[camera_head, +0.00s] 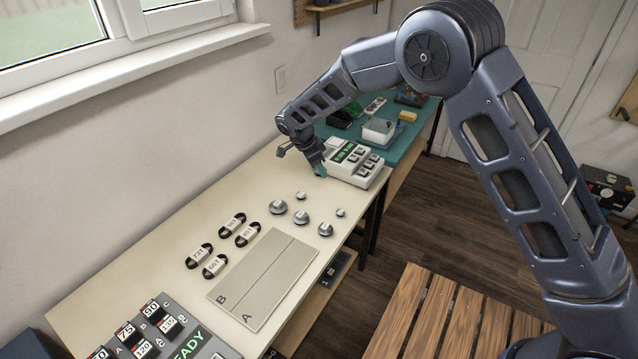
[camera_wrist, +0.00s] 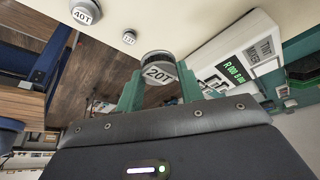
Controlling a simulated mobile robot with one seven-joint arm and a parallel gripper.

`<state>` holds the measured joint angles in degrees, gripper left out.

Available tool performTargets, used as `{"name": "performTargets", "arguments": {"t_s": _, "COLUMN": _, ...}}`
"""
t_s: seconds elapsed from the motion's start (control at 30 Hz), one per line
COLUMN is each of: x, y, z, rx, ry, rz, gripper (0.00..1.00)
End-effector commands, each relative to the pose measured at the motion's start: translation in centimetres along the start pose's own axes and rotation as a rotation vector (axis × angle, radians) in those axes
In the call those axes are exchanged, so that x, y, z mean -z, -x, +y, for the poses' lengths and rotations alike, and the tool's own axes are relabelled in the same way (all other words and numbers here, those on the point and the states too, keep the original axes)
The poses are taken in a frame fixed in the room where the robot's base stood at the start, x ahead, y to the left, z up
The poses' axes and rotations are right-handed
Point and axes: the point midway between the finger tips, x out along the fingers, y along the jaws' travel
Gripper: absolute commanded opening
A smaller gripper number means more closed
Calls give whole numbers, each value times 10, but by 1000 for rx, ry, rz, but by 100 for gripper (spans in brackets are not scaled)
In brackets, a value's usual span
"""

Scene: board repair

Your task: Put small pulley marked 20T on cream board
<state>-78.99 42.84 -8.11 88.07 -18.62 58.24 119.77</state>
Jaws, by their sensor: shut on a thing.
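My gripper (camera_head: 319,171) is over the far part of the cream table, just left of a white device. In the wrist view, its green fingers (camera_wrist: 159,88) are shut on the small pulley marked 20T (camera_wrist: 158,73), a silver disc with a white label. The pulley cannot be made out in the head view, and I cannot tell whether it is clear of the table. The cream board (camera_head: 239,293), a flat panel with a lengthwise line and letters A and B, lies nearer on the table, away from my gripper.
Several other pulleys (camera_head: 301,216) stand between board and gripper; one marked 40T (camera_wrist: 87,12) shows in the wrist view. Several black belts (camera_head: 214,266) lie left of the board. The white device (camera_head: 358,164) is beside my gripper. A grey READY panel (camera_head: 205,346) is at the near end.

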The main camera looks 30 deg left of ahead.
Motion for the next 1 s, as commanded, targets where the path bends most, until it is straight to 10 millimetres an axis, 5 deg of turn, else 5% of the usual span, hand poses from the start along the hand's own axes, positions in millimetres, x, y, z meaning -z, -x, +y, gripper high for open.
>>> {"name": "performTargets", "arguments": {"t_s": 0.3, "x": 14, "y": 40, "z": 0, "rx": 2, "ry": 1, "rz": 0, "gripper": 15}}
{"name": "performTargets", "arguments": {"t_s": 0.47, "x": -6, "y": 48, "z": 7, "rx": 2, "ry": 3, "rz": -2, "gripper": 15}}
{"name": "performTargets", "arguments": {"t_s": 1.0, "x": -193, "y": 77, "z": 90, "rx": 2, "ry": 7, "rz": -10, "gripper": 15}}
